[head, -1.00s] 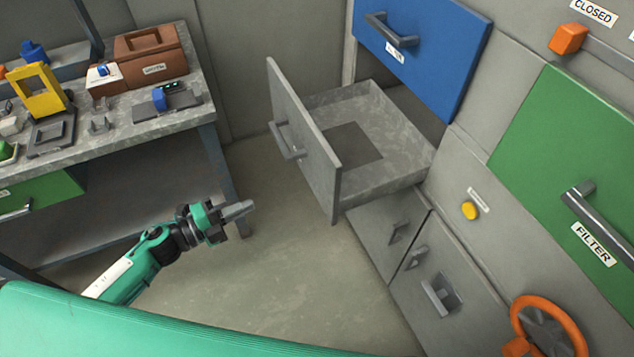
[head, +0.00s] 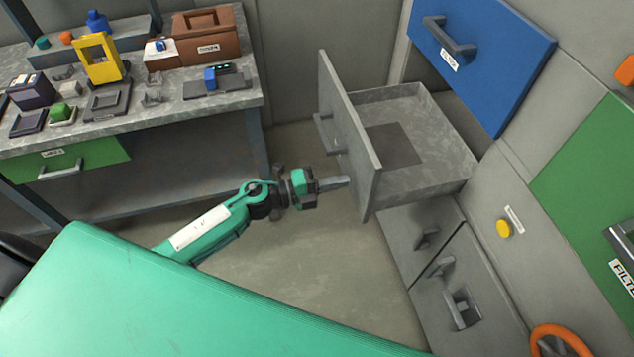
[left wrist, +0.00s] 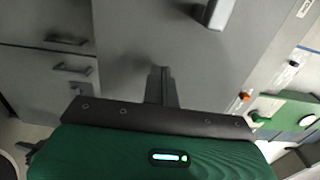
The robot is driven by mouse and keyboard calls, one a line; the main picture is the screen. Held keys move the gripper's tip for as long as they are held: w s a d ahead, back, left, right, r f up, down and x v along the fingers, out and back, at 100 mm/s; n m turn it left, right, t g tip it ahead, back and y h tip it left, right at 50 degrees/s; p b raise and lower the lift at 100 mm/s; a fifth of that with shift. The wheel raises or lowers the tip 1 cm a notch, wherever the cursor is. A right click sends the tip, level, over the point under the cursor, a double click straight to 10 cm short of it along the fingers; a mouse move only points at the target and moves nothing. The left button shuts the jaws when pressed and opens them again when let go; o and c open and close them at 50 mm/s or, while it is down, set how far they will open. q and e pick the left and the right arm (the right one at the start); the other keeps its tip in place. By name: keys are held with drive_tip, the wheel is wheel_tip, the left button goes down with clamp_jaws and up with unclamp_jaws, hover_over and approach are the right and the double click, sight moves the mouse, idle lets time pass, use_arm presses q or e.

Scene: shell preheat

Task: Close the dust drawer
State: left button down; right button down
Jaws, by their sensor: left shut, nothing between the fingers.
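The grey dust drawer (head: 425,130) stands pulled out of the cabinet, with its tall front panel (head: 350,140) and grey bar handle (head: 330,132) facing left. Its inside looks empty apart from a darker square on the floor. My left gripper (head: 345,181) is shut and empty, and points right at the lower part of the drawer front. Whether the fingertips touch the panel cannot be told. In the left wrist view the shut fingers (left wrist: 161,75) point at a grey surface, with a piece of a handle (left wrist: 218,12) above. My right gripper is not in view.
A blue panel (head: 480,55) with a handle juts out above the drawer. Grey doors, a yellow button (head: 503,228), a green filter panel (head: 600,185) and an orange wheel (head: 558,340) are on the cabinet. A cluttered workbench (head: 200,110) stands at the left.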

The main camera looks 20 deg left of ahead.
use_arm(q)
drive_tip(key=shift+w+d, duration=0.4)
drive_tip(key=shift+d, duration=0.15)
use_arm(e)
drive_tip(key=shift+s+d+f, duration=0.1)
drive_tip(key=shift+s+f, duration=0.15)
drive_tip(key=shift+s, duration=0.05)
